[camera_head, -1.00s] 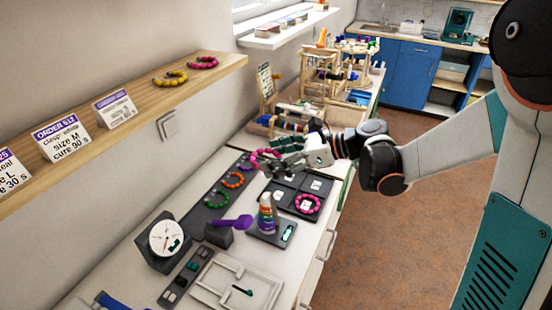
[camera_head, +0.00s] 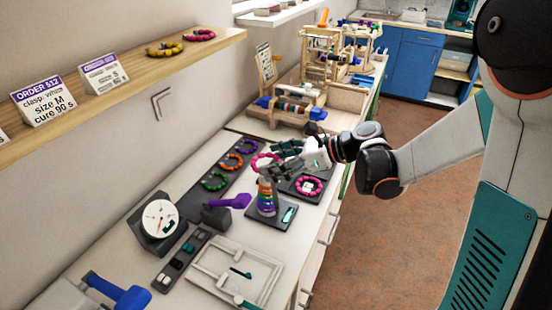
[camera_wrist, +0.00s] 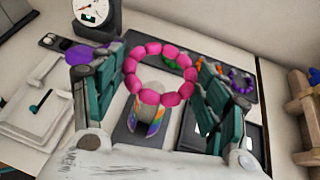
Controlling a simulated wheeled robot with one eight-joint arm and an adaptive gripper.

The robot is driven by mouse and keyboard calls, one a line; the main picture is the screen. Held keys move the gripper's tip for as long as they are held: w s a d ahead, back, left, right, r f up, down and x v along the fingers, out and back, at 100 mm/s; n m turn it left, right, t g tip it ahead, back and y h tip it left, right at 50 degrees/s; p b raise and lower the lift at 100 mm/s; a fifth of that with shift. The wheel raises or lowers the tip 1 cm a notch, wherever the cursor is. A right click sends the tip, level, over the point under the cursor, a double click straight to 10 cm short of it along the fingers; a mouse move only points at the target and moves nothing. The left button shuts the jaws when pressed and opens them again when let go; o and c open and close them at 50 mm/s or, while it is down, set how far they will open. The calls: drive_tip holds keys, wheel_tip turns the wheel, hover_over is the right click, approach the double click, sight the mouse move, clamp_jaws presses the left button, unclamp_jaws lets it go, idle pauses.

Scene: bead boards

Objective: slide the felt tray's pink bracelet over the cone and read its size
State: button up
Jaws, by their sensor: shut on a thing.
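My gripper (camera_head: 273,163) is shut on a pink bracelet (camera_head: 262,159). In the wrist view the pink beads (camera_wrist: 160,48) form a ring between the two teal-padded fingers (camera_wrist: 160,85). The rainbow-striped cone (camera_head: 266,197) stands upright on a dark base (camera_head: 284,222) just below the bracelet. In the wrist view the cone (camera_wrist: 155,122) shows under the ring's near edge, with its pale upper part seen through the ring. I cannot tell whether its tip is inside the ring. The dark felt tray (camera_head: 194,203) holds green, orange and purple bracelets.
A second pink bracelet (camera_head: 309,186) lies in a black sectioned tray right of the cone. A purple-handled tool (camera_head: 237,201) stands close left of the cone. A round dial (camera_head: 160,221) and a pale frame (camera_head: 213,257) are nearer. Wooden racks (camera_head: 323,60) stand behind.

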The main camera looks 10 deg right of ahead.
wheel_tip(320, 180, down, 8)
drive_tip(key=b, duration=0.3)
drive_tip(key=shift+r, duration=0.25)
idle(0.4)
drive_tip(key=o, duration=1.1)
drive_tip(key=shift+o, duration=0.2)
drive_tip(key=shift+o, duration=1.1)
